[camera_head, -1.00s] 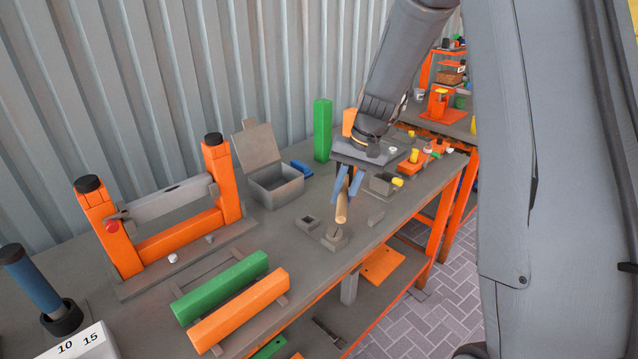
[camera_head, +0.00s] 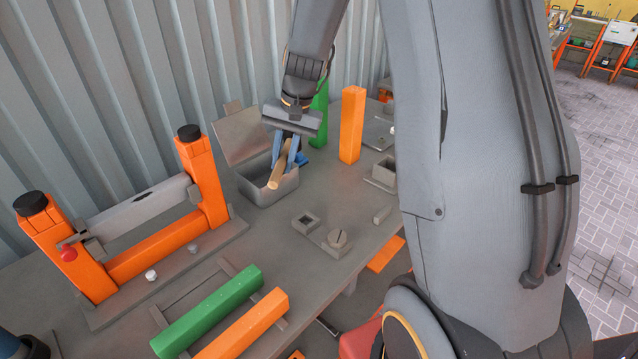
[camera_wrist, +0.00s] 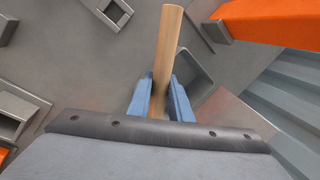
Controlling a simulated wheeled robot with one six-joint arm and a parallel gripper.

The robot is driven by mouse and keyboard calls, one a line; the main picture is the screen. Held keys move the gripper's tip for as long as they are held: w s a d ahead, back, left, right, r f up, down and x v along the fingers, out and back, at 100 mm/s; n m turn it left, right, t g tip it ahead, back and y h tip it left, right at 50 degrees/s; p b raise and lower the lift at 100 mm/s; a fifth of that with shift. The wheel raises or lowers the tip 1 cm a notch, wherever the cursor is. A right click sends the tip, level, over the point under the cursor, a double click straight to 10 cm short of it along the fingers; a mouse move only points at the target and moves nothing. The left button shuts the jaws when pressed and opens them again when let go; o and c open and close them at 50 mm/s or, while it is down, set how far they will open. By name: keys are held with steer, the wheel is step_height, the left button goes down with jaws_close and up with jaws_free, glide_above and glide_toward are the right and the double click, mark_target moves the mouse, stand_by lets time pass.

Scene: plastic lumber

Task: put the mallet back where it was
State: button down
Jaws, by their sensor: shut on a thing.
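My gripper (camera_head: 283,160) is shut on the mallet, whose pale wooden handle (camera_head: 276,180) slants down between the blue fingers. In the wrist view the handle (camera_wrist: 168,40) runs up the picture from between the fingertips (camera_wrist: 160,95). I cannot make out a mallet head in either view. My gripper and the handle appear over the grey box with its lid up (camera_head: 258,190). A small grey block with a square hole (camera_head: 306,222) and a block with a round slotted top (camera_head: 338,240) stand on the bench in front.
An orange frame with a grey crossbar (camera_head: 130,210) stands at the left. Green (camera_head: 215,310) and orange (camera_head: 245,325) bars lie in front. An upright orange post (camera_head: 352,125) and a green post (camera_head: 319,115) stand behind, right of my gripper. The ribbed wall is close behind.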

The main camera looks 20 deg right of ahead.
steer(key=s+f+m, duration=0.1)
steer(key=m, duration=0.1)
steer(key=s+d+f+m+t, duration=0.1)
steer(key=m, duration=0.1)
steer(key=s+d+f+m+h, duration=0.1)
steer(key=f+m, duration=0.1)
steer(key=m, duration=0.1)
steer(key=shift+s+d+t, duration=0.1)
steer(key=shift+s+t, duration=0.2)
steer(key=shift+s, duration=0.05)
steer(key=shift+f, duration=2.35)
steer(key=shift+f+b, duration=0.15)
steer(key=shift+b, duration=0.15)
steer(key=c, duration=1.6)
jaws_free()
